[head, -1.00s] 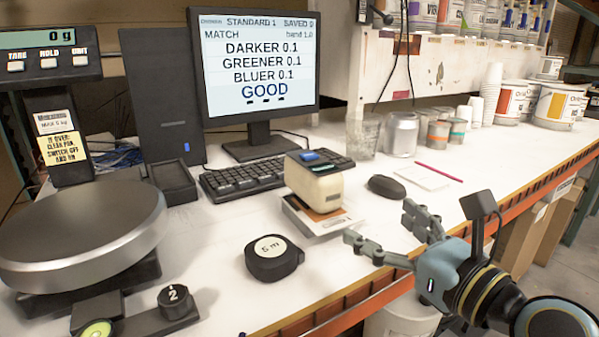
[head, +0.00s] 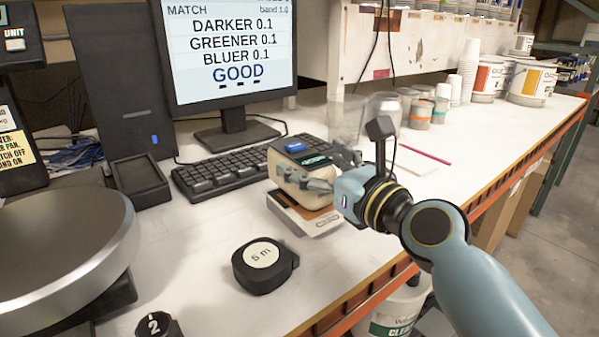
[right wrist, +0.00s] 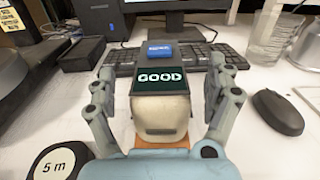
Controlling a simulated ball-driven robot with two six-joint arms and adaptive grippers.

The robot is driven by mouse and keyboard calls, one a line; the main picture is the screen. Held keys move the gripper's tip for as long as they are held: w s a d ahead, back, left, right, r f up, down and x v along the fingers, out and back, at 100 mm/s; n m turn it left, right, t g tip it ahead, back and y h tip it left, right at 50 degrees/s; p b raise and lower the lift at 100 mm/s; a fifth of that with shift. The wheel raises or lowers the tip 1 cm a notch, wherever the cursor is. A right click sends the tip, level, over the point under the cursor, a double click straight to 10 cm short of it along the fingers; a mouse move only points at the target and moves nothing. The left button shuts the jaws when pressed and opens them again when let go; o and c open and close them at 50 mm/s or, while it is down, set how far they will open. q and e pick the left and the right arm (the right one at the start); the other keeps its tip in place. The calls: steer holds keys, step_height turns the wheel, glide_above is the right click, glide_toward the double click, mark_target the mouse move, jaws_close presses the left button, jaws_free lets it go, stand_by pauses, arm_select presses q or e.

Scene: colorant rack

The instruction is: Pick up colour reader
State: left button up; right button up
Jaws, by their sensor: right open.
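The colour reader (head: 303,190) is a cream block with a dark top, a small screen and a blue button. It stands on a white and orange box or card (head: 302,219) in front of the keyboard. In the right wrist view the colour reader (right wrist: 160,110) shows "GOOD" on its screen. My right gripper (head: 318,172) is open, with one finger on each side of the colour reader. In the right wrist view the fingers (right wrist: 160,95) flank it with small gaps showing. Whether either finger touches it I cannot tell. My left gripper is not in view.
A black tape measure (head: 264,265) lies in front of the reader. The keyboard (head: 226,171) and monitor (head: 228,60) are behind it. A mouse (right wrist: 279,112) and a glass (right wrist: 275,40) are to its right. A round scale pan (head: 60,245) fills the left.

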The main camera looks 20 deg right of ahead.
steer(key=x, duration=0.2)
steer(key=shift+w+a, duration=0.1)
steer(key=shift+w, duration=0.25)
steer(key=shift+s, duration=0.1)
steer(key=c, duration=1.6)
steer(key=shift+c, duration=0.6)
steer(key=shift+r, duration=0.15)
